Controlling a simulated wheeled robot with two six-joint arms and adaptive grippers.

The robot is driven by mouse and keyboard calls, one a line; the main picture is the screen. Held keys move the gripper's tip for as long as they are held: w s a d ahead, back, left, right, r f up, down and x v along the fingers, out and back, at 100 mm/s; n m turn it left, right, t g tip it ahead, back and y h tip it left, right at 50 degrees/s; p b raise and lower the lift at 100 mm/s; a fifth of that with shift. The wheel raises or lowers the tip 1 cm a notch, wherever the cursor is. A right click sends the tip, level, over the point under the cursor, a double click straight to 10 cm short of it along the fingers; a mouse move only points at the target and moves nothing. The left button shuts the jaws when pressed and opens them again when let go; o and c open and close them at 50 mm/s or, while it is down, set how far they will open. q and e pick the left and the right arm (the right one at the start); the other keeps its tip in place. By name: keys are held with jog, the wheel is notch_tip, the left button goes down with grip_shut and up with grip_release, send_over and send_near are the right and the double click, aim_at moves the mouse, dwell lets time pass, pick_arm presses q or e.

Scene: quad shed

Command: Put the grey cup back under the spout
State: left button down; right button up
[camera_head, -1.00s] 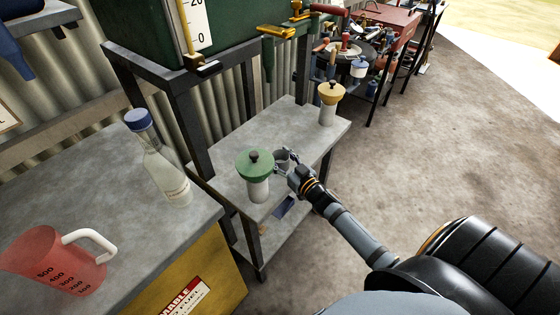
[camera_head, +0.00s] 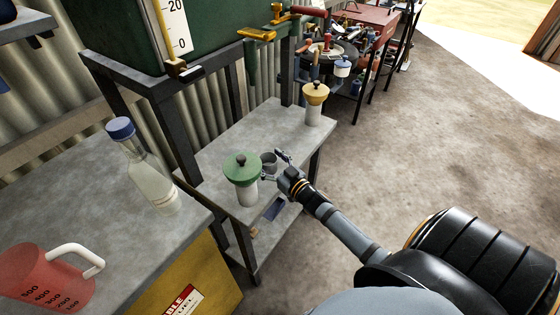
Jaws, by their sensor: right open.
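The small grey cup (camera_head: 268,159) stands on the grey shelf (camera_head: 213,160), just behind and right of the green-lidded jar (camera_head: 242,170). My right gripper (camera_head: 273,165) is open at the cup, reaching in from the lower right. Its fingers are spread near the cup's right side; I cannot tell if they touch it. A green downward pipe (camera_head: 250,64), which looks like the spout, hangs from the green tank (camera_head: 115,35) under a yellow lever (camera_head: 257,34). The cup is nearer to me than this pipe, not visibly beneath it. My left gripper is not in view.
A yellow-lidded jar (camera_head: 315,103) stands at the shelf's far right end. A blue-capped bottle (camera_head: 148,180) and red measuring jug (camera_head: 45,278) stand on the nearer bench. Dark posts (camera_head: 178,135) rise beside the shelf. The shelf middle is clear.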

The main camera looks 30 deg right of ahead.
jog(key=s+p, duration=0.1)
jog(key=s, duration=0.1)
jog(key=s+p, duration=0.1)
jog(key=s, duration=0.1)
jog(key=s+p, duration=0.1)
jog(key=s, duration=0.1)
jog(key=shift+d+r+p, duration=0.35)
jog(key=shift+d+r, duration=0.05)
jog(key=s, duration=0.5)
jog(key=shift+s+d+f+p, duration=0.25)
jog(key=shift+d+f+p, duration=0.1)
jog(key=shift+f+p, duration=0.05)
jog(key=s+d+f+g+h, duration=0.1)
jog(key=s+d+f+g, duration=0.2)
jog(key=f, duration=0.7)
jog(key=s+f+m+g+h, duration=0.1)
jog(key=s+f+g, duration=0.2)
jog(key=s+f, duration=0.5)
jog(key=s+d+f+g+h, duration=0.1)
jog(key=s+d+f+g, duration=0.15)
jog(key=f, duration=1.05)
jog(key=s+a+f+g, duration=0.4)
jog(key=s+f, duration=0.2)
jog(key=s, duration=0.4)
jog(key=s+a+f+g, duration=0.4)
jog(key=s+f, duration=0.3)
jog(key=s, duration=0.3)
jog(key=shift+s, duration=0.25)
jog(key=shift+o, duration=0.5)
jog(key=shift+s, duration=0.15)
